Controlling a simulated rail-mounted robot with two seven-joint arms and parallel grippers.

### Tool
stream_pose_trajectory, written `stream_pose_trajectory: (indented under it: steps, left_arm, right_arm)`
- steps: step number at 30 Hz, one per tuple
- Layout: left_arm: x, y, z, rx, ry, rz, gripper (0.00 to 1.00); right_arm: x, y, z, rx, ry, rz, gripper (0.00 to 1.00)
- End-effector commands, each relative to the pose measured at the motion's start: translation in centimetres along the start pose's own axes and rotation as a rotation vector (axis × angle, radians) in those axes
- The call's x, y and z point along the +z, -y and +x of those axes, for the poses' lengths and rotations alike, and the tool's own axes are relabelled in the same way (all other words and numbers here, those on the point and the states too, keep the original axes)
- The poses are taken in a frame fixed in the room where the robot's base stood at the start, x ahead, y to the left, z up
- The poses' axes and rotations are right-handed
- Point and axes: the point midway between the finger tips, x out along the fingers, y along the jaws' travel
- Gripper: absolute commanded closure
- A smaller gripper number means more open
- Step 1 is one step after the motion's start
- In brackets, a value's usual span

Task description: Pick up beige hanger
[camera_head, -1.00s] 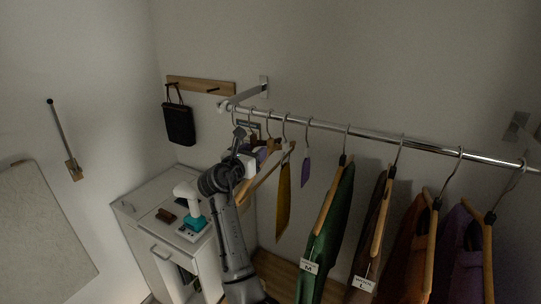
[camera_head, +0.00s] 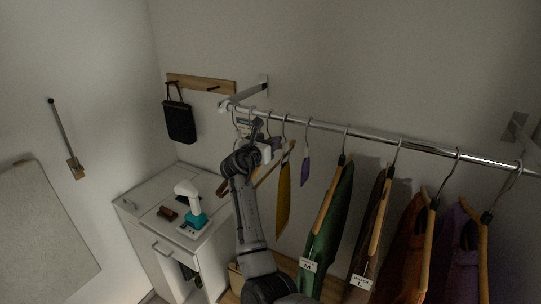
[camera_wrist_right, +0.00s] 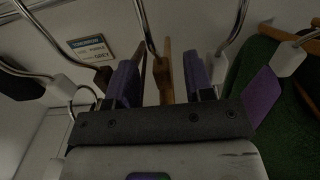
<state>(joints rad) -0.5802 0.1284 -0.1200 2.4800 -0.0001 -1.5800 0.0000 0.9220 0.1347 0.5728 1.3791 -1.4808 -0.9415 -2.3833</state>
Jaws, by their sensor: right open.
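Several hangers hang by metal hooks at the left end of the rail. A light wooden, beige-looking hanger (camera_head: 267,176) shows in the head view just right of my right gripper (camera_head: 268,144), its upper part partly hidden by it. In the right wrist view my right gripper (camera_wrist_right: 160,82) is open, with its purple-padded fingers on either side of a brown wooden hanger (camera_wrist_right: 165,72) seen edge-on. I cannot tell whether the pads touch it, or whether it is the same beige hanger. My left gripper is not in view.
The metal rail (camera_head: 376,137) also carries a yellow item (camera_head: 283,205), a green garment (camera_head: 330,225) and other garments to the right. A white cabinet (camera_head: 140,205) with a scanner (camera_head: 190,203) stands at left below. A dark bag (camera_head: 179,122) hangs on the wall rack.

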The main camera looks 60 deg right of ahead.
Motion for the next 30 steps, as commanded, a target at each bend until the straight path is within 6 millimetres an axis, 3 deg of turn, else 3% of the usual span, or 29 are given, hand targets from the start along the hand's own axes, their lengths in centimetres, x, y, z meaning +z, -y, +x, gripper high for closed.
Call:
stream_pose_trajectory:
  steps: [4, 19, 30]
  left_arm:
    - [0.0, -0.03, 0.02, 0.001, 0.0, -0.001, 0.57]
    - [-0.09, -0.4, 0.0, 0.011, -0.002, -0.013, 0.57]
    - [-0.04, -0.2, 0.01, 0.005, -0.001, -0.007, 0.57]
  right_arm:
    - [0.0, 0.01, -0.01, 0.0, 0.0, 0.0, 0.53]
    - [-0.01, 0.01, -0.03, 0.0, 0.0, 0.0, 1.0]
    - [0.03, 0.01, -0.04, 0.0, 0.001, 0.0, 1.0]
